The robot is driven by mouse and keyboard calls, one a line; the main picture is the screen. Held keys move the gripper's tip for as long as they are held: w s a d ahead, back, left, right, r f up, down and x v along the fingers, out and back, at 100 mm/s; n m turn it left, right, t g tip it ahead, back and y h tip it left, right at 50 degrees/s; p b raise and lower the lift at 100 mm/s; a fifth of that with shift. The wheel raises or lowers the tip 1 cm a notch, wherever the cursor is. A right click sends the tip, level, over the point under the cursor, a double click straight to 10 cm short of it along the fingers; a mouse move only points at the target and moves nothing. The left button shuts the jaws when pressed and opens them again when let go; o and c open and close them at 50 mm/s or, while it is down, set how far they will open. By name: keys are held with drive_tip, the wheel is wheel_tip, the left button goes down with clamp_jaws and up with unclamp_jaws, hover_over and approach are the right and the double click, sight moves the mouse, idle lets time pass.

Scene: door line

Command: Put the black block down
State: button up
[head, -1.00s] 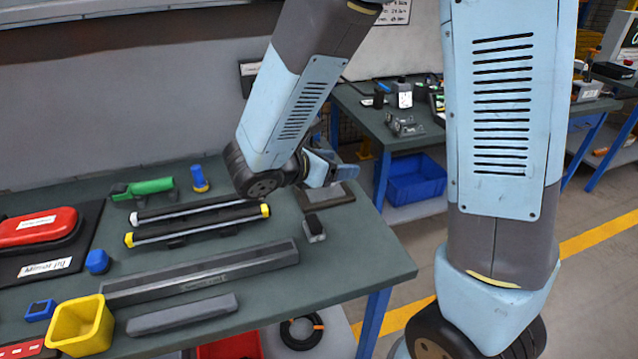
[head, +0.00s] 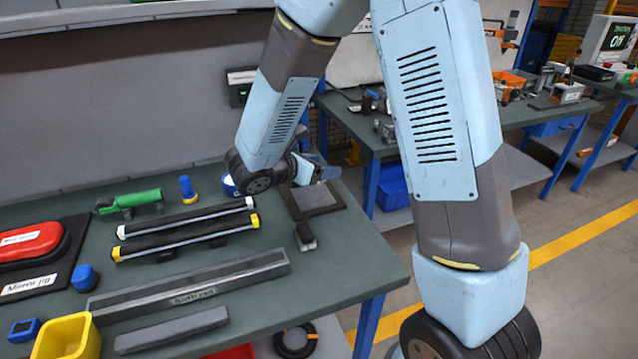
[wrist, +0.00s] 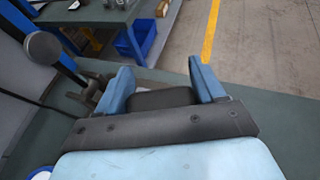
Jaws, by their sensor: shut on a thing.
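My gripper (head: 322,172) is over the back right part of the near bench, above a dark flat tray (head: 338,207). In the wrist view its two blue fingers (wrist: 160,82) are shut on a black block (wrist: 160,99). The block lies between the fingers with its dark top showing. In the head view the held block is hidden or too small to tell. Whether it touches anything below cannot be seen.
A small dark block (head: 305,236) stands on the bench in front of the tray. Two rods (head: 190,228), a long grey channel (head: 190,285) and a yellow bin (head: 68,338) lie to the left. The bench's right edge is close.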

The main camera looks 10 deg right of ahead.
hover_over(319, 191)
wheel_tip(319, 191, down, 5)
drive_tip(key=shift+s+f, duration=0.1)
drive_tip(key=shift+f, duration=1.55)
drive_tip(key=shift+f, duration=0.15)
drive_tip(key=o, duration=1.4)
drive_tip(key=v, duration=0.9)
drive_tip(key=f+v, duration=0.1)
drive_tip(key=v, duration=0.3)
drive_tip(key=shift+a+r, duration=0.1)
drive_tip(key=shift+a, duration=0.5)
